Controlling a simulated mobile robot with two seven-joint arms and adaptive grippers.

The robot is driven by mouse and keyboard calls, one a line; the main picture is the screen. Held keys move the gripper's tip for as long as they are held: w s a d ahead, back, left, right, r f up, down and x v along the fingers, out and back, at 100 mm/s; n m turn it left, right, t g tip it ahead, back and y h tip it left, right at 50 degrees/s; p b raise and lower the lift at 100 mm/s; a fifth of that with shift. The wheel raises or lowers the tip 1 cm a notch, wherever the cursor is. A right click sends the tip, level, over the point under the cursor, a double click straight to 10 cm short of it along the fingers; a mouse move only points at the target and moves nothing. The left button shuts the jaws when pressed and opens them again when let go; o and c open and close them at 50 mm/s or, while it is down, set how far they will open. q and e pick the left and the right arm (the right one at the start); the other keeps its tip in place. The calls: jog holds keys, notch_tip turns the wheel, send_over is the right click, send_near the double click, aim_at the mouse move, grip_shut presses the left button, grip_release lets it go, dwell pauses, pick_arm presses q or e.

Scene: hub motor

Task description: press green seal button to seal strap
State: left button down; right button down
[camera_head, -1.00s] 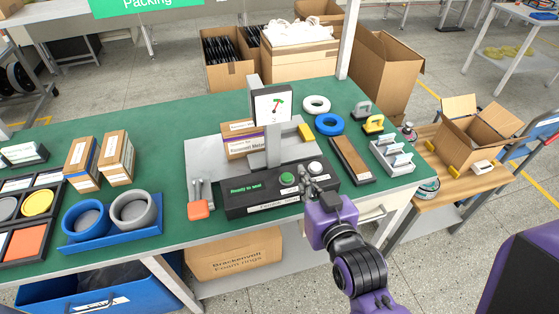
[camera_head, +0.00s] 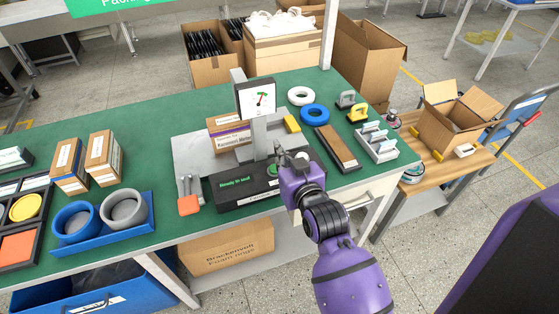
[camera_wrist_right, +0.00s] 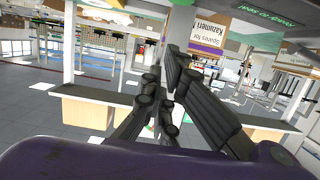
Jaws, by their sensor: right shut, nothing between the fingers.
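The strap sealer is a black box (camera_head: 235,194) marked "Ready to seal", with a grey column and a small screen (camera_head: 258,97) above it. Its green button (camera_head: 272,170) is partly hidden by my right gripper in the head view. A pale button (camera_head: 302,156) sits to the right of it. My right gripper (camera_head: 280,154) is shut and empty, its fingertips close over the green button; I cannot tell whether they touch it. Its dark fingers (camera_wrist_right: 170,90) also show in the wrist view, which does not show the button. My left gripper is out of view.
White (camera_head: 300,96) and blue (camera_head: 314,114) rings lie farther back.

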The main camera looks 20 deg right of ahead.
aim_at(275, 169)
jog(key=w+f, duration=0.2)
jog(key=f, duration=0.1)
jog(key=shift+w, duration=0.25)
jog(key=shift+s+f, duration=0.1)
jog(key=shift+f, duration=0.55)
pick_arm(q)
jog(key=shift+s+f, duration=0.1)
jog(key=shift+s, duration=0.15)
pick_arm(e)
jog(key=shift+f, duration=0.15)
